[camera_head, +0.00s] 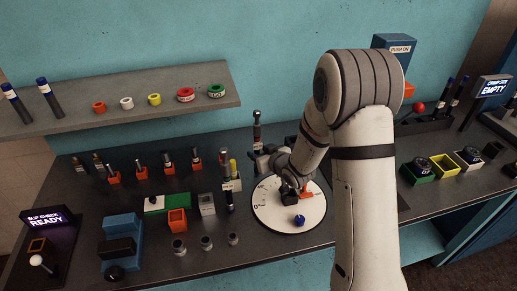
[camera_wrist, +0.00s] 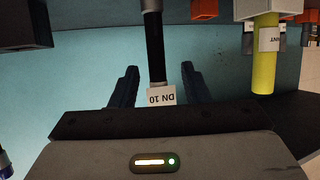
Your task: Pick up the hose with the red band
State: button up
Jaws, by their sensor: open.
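My gripper (camera_wrist: 157,88) is open in the wrist view, one dark finger on each side of a black hose (camera_wrist: 154,45). The hose has a metal fitting and a white tag reading DN 10, which appears upside down. It stands clear of both fingers. No red band can be made out on it. In the head view my gripper (camera_head: 268,160) is beside an upright black hose (camera_head: 257,130), behind the white dial. My arm hides part of this area. A yellow hose (camera_wrist: 265,55) with a white tag is to the right in the wrist view.
A round white dial plate (camera_head: 272,212) bears a blue knob (camera_head: 299,219). Several small fittings in orange blocks stand left. A grey shelf (camera_head: 130,108) holds coloured rings and two blue-capped hoses. Coloured bins (camera_head: 418,176) stand right.

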jog(key=shift+p+x, duration=0.95)
jog(key=shift+x, duration=1.4)
jog(key=shift+d+f, duration=0.15)
jog(key=shift+c, duration=0.4)
grip_shut()
